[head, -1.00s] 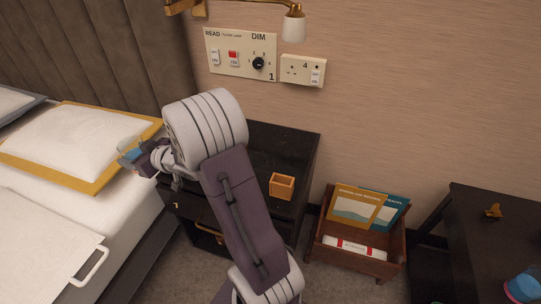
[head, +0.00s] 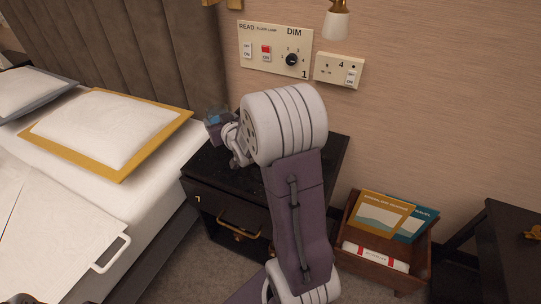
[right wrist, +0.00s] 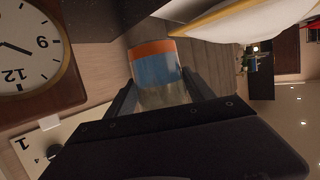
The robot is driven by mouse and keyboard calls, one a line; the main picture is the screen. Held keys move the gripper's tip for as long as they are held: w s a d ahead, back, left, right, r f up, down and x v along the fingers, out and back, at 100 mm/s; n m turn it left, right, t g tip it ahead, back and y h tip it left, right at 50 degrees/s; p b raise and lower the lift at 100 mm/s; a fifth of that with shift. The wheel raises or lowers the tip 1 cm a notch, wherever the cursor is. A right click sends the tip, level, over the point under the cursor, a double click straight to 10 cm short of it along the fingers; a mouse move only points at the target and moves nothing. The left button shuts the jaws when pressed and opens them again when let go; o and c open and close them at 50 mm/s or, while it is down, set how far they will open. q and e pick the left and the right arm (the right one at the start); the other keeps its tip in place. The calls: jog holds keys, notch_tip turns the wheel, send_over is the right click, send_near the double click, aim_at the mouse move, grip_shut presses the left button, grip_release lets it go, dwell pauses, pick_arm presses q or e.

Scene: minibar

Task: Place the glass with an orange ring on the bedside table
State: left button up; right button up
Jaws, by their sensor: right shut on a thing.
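My right gripper (head: 217,127) is shut on the glass (head: 216,115), over the left rear part of the bedside table (head: 207,172). In the head view only a small bluish part of the glass shows beside my wrist. The right wrist view shows the glass (right wrist: 158,68) between the fingers (right wrist: 160,96), with an orange ring at its far end, a blue band and a clear part. The bedside table is black with a drawer, and my right arm covers much of its top. I cannot tell the gap between glass and tabletop.
A bed with a yellow-edged pillow (head: 108,130) and a white handled tray (head: 60,235) is on the left. A wall switch panel (head: 275,48) and a lamp (head: 337,22) are above. A wooden rack (head: 375,272) with booklets stands right. A clock (right wrist: 28,52) shows in the wrist view.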

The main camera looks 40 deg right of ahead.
jog(key=shift+a+r, duration=0.15)
jog(key=shift+r, duration=0.3)
jog(key=shift+w+a+r+b, duration=0.1)
jog(key=shift+a+r+b, duration=0.35)
jog(key=shift+r, duration=0.1)
jog(key=b, duration=0.3)
send_over(222, 154)
notch_tip(222, 154, down, 5)
jog(key=shift+f, duration=0.2)
notch_tip(222, 154, down, 5)
jog(key=b, duration=0.3)
jog(key=shift+r, duration=0.15)
